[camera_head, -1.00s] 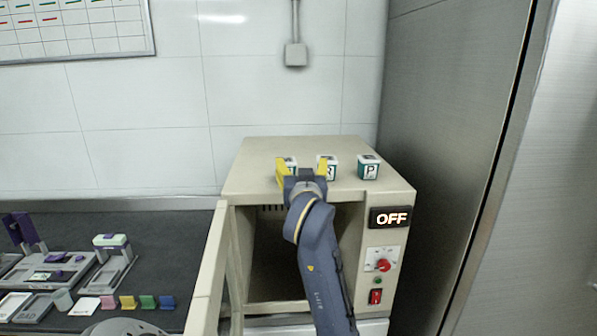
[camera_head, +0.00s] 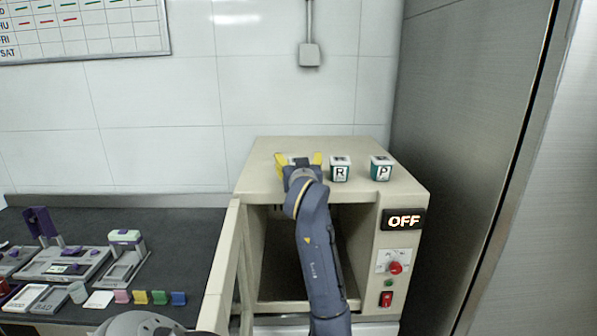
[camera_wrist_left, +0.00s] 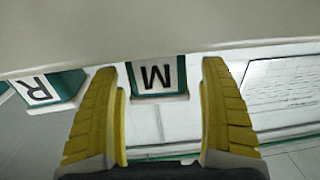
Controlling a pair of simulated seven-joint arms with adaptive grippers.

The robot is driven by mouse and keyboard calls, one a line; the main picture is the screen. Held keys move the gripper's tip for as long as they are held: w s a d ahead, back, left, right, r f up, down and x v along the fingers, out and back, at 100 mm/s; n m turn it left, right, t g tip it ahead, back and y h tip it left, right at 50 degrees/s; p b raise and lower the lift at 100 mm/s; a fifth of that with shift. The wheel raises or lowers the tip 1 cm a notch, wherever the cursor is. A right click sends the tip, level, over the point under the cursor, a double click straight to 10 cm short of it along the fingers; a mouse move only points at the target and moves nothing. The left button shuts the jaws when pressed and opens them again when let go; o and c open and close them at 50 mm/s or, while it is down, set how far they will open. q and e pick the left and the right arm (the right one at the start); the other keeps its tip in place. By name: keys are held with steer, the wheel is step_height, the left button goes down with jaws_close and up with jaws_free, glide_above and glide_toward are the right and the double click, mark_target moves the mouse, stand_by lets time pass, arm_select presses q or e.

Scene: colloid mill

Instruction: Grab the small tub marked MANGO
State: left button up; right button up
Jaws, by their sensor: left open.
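The small tub marked M (camera_wrist_left: 155,76), white and green, stands on top of the beige machine. In the head view it is mostly hidden behind my left gripper (camera_head: 299,158). In the left wrist view it lies between the two yellow fingers of that gripper (camera_wrist_left: 160,70), with a gap on each side. The gripper is open and holds nothing. Two similar tubs, marked R (camera_head: 340,169) and P (camera_head: 381,169), stand in a row to its right. My right gripper is not in view.
The beige machine (camera_head: 268,178) has an open front cavity, with its door (camera_head: 222,275) swung out left. Its display (camera_head: 404,220) reads OFF. A dark counter (camera_head: 185,235) with coloured blocks and small devices lies left. A metal cabinet (camera_head: 470,150) stands close on the right.

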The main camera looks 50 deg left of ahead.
arm_select(q)
steer(key=c, duration=1.4)
steer(key=shift+r, duration=0.15)
